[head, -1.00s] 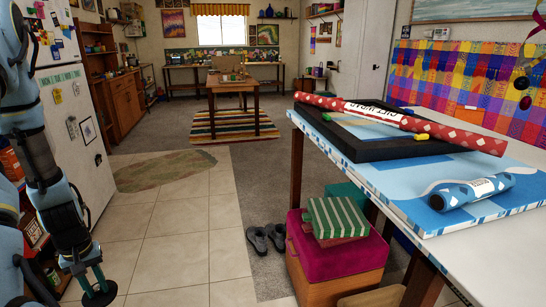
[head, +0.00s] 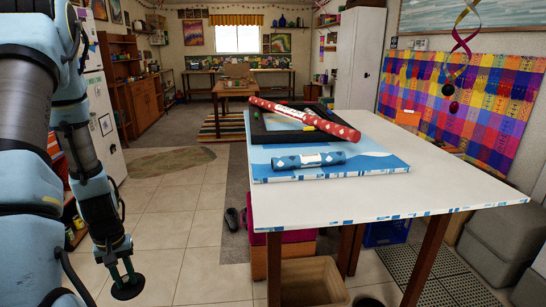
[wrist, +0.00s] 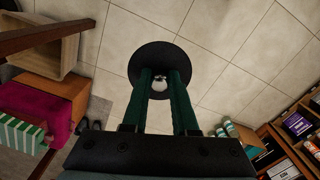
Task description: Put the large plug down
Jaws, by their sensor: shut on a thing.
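The large plug (head: 128,289) is a black disc with a small pale knob at its middle. It hangs over the tiled floor at the lower left of the head view. My gripper (head: 122,268) has dark green fingers and is shut on the plug from above. In the wrist view, the fingers of my gripper (wrist: 160,88) close on the middle of the plug (wrist: 152,53), and its rim spreads out beyond them. The plug is clear of other objects, above beige tiles.
A white table (head: 410,190) stands to the right, with a blue patterned roll (head: 308,160), a red roll (head: 300,117) and a black frame on it. A wooden crate (head: 312,285) and magenta box stand below. Open tiles (head: 185,235) lie between my arm and the table.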

